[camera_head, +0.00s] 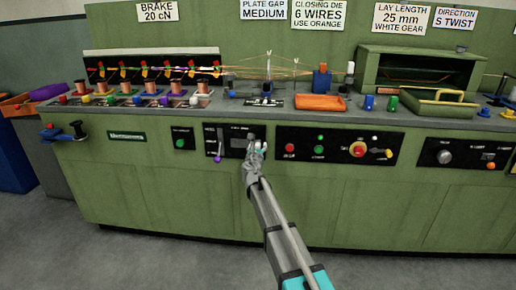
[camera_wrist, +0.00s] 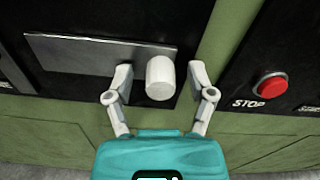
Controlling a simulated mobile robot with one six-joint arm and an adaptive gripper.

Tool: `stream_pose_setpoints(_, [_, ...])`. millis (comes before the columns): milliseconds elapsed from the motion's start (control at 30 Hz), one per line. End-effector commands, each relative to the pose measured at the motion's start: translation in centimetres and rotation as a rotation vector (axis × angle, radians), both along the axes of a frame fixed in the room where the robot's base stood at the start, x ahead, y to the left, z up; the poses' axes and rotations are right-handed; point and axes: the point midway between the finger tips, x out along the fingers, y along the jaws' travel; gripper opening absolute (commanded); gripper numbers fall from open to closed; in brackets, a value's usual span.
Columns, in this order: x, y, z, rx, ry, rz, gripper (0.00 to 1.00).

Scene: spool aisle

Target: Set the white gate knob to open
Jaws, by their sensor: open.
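The white gate knob (camera_wrist: 160,78) sticks out from a dark panel at the middle of the wrist view. My gripper (camera_wrist: 160,86) is open, with one pale finger on each side of the knob. A small gap shows between the knob and each finger. In the head view my gripper (camera_head: 256,148) is at the right part of the dark panel (camera_head: 229,130) on the green machine front. The knob is mostly hidden by my gripper there. Its setting cannot be read from either view.
A red stop button (camera_wrist: 270,86) sits on the panel to the right. A purple-ended lever (camera_head: 217,158) hangs left of my gripper. The green machine (camera_head: 140,190) carries spools and trays on top. The grey floor (camera_head: 150,262) in front is clear.

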Motion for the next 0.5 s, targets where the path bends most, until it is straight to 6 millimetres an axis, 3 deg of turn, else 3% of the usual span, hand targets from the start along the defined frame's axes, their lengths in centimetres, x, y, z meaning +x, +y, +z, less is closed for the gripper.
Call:
stream_pose_setpoints(267, [-1.5, 0.0, 0.0, 0.0, 0.0, 0.0, 0.71])
stream_pose_setpoints(500, [-4.8, 0.1, 0.0, 0.0, 0.0, 0.002, 0.71])
